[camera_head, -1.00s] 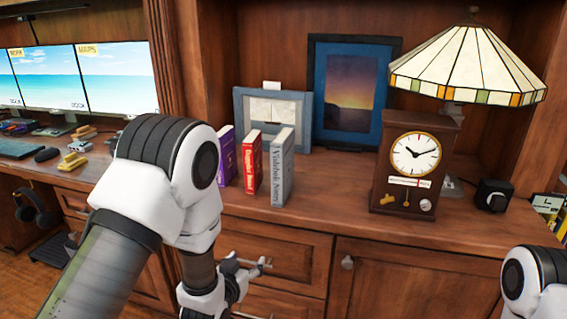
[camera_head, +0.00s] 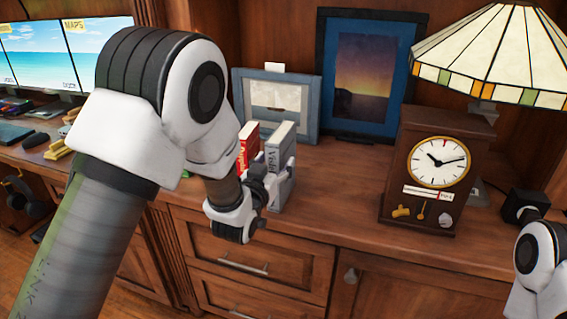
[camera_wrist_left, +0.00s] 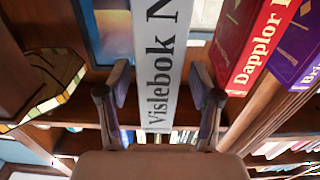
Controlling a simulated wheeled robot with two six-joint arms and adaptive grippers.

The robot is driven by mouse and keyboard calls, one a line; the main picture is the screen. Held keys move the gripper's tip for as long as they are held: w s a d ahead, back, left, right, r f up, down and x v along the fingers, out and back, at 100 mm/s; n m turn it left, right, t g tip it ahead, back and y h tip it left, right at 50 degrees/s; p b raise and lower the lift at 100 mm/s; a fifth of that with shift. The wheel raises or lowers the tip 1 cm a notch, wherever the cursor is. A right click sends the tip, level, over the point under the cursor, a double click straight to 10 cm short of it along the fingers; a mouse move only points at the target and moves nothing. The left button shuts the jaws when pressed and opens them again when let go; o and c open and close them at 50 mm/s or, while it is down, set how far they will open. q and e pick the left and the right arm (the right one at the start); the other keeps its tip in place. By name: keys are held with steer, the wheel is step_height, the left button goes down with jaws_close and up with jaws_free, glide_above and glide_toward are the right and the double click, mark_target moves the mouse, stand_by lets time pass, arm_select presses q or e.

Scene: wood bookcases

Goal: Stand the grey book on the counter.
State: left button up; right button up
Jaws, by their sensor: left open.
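The grey book (camera_head: 284,148) stands upright on the counter (camera_head: 330,205), at the right end of a short row of books. In the left wrist view the grey book (camera_wrist_left: 158,70) shows its spine, lettered "Vislebok N...", between the two fingers. My left gripper (camera_head: 270,178) is open at the front of the grey book, with a finger on each side of the spine in the left wrist view (camera_wrist_left: 161,85). I cannot tell whether the fingers touch it. My gripper hides the lower spine in the head view.
A red book (camera_wrist_left: 255,50) and a purple book (camera_wrist_left: 296,55) stand beside the grey one. Behind are a grey-blue frame (camera_head: 305,128) and a sunset picture (camera_head: 362,70). A clock (camera_head: 435,170) stands right, by a lamp (camera_head: 490,50). Counter between books and clock is clear.

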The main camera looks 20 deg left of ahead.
arm_select(q)
steer(key=w, duration=0.5)
steer(key=shift+d+f, duration=0.1)
steer(key=shift+d, duration=0.1)
jaws_close()
